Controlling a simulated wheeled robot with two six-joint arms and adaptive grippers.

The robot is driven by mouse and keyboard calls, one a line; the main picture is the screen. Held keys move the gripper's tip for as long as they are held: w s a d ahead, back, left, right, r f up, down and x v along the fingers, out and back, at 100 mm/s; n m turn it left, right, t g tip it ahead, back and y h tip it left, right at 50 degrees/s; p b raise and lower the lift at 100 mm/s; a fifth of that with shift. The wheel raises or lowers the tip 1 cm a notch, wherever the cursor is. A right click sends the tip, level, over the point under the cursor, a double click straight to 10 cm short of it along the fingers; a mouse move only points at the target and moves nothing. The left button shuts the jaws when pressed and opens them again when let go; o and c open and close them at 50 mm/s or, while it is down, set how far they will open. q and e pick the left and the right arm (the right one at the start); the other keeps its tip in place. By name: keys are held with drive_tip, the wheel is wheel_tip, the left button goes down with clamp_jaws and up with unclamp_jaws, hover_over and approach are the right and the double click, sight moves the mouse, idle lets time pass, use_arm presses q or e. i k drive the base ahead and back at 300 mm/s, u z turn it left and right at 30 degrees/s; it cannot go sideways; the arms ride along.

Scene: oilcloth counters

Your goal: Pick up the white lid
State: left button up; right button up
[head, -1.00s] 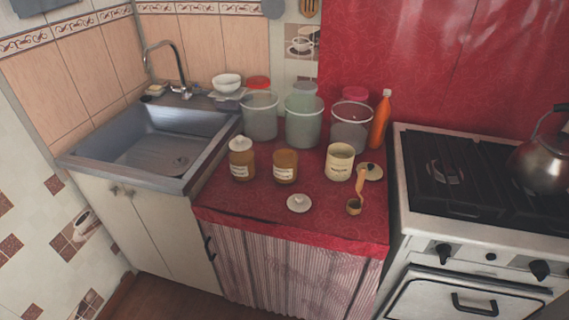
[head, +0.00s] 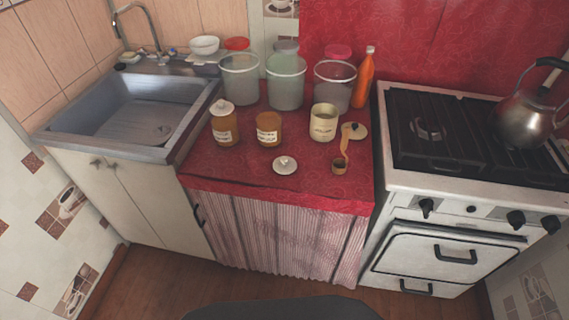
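The white lid (head: 285,165) lies flat with its knob up on the red oilcloth counter (head: 230,174), near the front edge. It is apart from the jars around it. An amber jar without a lid (head: 268,129) stands just behind it. Another amber jar (head: 224,125) to the left wears a similar white lid (head: 222,107). Neither of my grippers shows in the head view.
Clear buckets (head: 286,82) and an orange bottle (head: 363,77) stand behind. The sink (head: 130,115) is left, the stove (head: 440,140) right.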

sight(283, 165)
drive_tip(key=u, duration=2.5)
drive_tip(key=k, duration=1.65)
drive_tip(key=z, duration=1.3)
